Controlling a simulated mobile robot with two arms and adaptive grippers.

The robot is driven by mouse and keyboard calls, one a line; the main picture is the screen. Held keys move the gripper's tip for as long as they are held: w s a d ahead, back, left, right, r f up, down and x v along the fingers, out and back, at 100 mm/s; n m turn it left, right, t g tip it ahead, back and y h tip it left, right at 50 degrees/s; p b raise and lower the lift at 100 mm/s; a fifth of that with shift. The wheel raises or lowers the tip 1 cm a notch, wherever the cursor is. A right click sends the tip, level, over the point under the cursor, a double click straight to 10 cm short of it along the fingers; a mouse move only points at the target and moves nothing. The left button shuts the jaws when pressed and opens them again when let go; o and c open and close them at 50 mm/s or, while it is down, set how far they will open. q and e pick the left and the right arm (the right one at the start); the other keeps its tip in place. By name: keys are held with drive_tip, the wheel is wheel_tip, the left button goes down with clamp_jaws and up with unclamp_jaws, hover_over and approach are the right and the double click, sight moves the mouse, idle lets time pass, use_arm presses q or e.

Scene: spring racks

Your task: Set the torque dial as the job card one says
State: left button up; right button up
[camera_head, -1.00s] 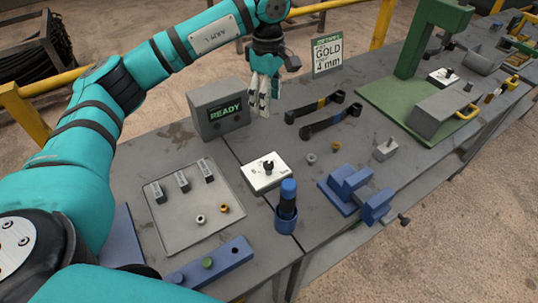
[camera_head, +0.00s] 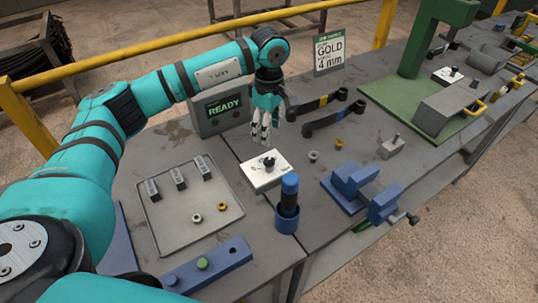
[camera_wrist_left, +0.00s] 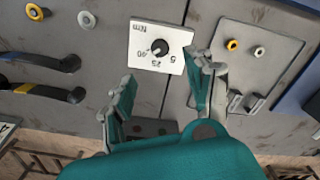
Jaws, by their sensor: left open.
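The torque dial is a white plate with a black knob (camera_head: 268,164), lying on the grey bench. In the left wrist view the dial plate (camera_wrist_left: 160,47) shows marks reading 5, 25, 40 and Nm; the knob's exact pointing is too small to tell. The job card (camera_head: 329,52) stands at the back and reads GOLD and 4 mm; its top green strip is hard to read. My left gripper (camera_head: 262,138) is open and empty, above the bench just behind the dial. In the left wrist view its fingers (camera_wrist_left: 160,85) are spread below the dial plate, apart from the knob.
A grey box with a READY screen (camera_head: 222,110) stands behind the gripper. A tray (camera_head: 165,236) with small parts lies left of the dial. A blue cup (camera_head: 287,222) with a blue-handled tool stands in front. A blue vise (camera_head: 350,190) and two dark wrenches (camera_head: 330,118) are to the right.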

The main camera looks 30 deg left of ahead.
sight(269, 159)
use_arm(q)
wheel_tip(269, 159, down, 10)
drive_tip(key=shift+r+p, duration=0.1)
drive_tip(key=shift+p, duration=1.1)
drive_tip(key=shift+f, duration=0.8)
drive_tip(key=shift+c, duration=0.4)
clamp_jaws()
